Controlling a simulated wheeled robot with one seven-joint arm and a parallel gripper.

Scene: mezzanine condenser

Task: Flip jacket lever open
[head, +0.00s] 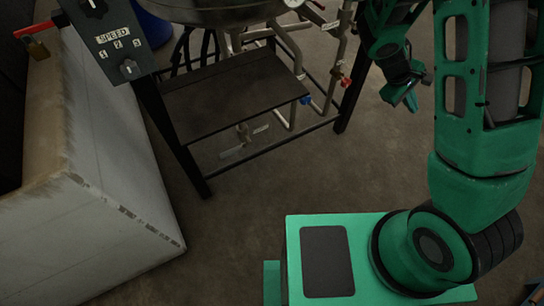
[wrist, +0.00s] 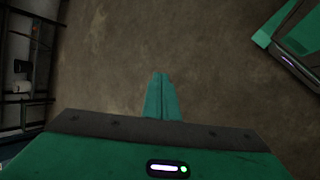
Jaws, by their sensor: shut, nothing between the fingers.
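My gripper (head: 411,102) is at the upper right of the head view, to the right of the vessel's pipework and apart from it. In the wrist view its two green fingers (wrist: 161,96) are together and empty, over bare floor. Small white tags hang by the pipes, too small to read. I cannot tell which handle is the jacket lever. The wrist view shows no lever clearly.
A steel vessel (head: 215,10) stands in a black frame with a lower dark shelf (head: 230,95). A speed control box (head: 117,42) is at upper left, beside a pale block wall (head: 95,170). Bare concrete floor (head: 240,200) lies in front of the frame.

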